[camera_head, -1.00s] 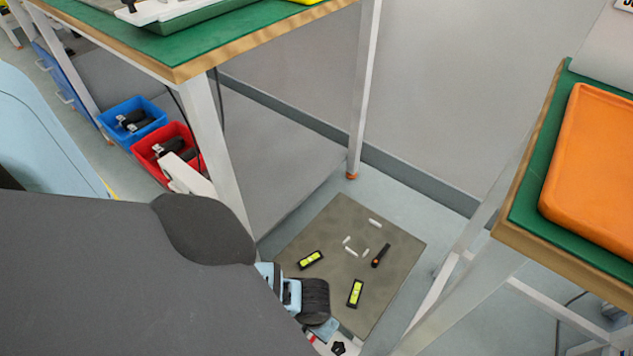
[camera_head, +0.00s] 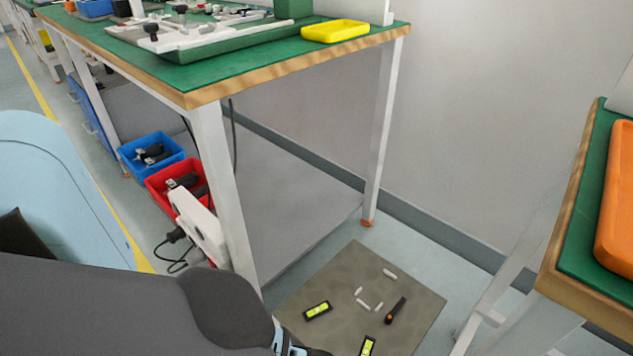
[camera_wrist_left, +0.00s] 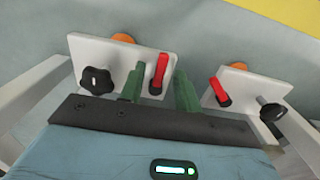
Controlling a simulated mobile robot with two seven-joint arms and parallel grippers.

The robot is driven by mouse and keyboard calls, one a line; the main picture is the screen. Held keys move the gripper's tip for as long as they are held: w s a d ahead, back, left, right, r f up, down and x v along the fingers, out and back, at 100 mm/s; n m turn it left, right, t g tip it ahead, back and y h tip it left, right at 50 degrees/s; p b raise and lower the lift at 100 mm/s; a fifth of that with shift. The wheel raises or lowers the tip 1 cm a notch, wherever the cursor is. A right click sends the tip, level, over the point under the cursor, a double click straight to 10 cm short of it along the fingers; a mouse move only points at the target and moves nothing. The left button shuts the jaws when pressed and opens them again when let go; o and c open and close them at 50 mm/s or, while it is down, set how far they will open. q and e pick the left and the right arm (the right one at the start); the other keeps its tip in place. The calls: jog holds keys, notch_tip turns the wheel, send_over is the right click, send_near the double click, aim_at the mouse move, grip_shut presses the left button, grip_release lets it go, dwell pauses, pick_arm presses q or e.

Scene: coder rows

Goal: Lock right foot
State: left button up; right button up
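In the left wrist view two pale plates sit side by side. The left plate (camera_wrist_left: 94,54) has a black knob (camera_wrist_left: 97,80) and a red lever (camera_wrist_left: 160,69) standing nearly upright. The right plate (camera_wrist_left: 248,82) has a black knob (camera_wrist_left: 272,112) and a red lever (camera_wrist_left: 215,86) leaning up-left. An orange foot part shows behind the left plate (camera_wrist_left: 124,38) and another behind the right (camera_wrist_left: 238,66). My left gripper (camera_wrist_left: 158,78) is open, its green fingers apart. One finger is just left of the left lever, the other between the levers. My right gripper is out of view.
A green-topped table (camera_head: 240,66) stands ahead, with a red bin (camera_head: 160,184) and blue bin (camera_head: 140,158) beside it. A floor mat (camera_head: 420,300) holds two levels and small loose parts. Another table with an orange tray (camera_head: 616,220) stands right.

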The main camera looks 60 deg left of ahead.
pick_arm(q)
jog(key=shift+c, duration=0.2)
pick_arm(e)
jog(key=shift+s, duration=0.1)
pick_arm(q)
grip_shut()
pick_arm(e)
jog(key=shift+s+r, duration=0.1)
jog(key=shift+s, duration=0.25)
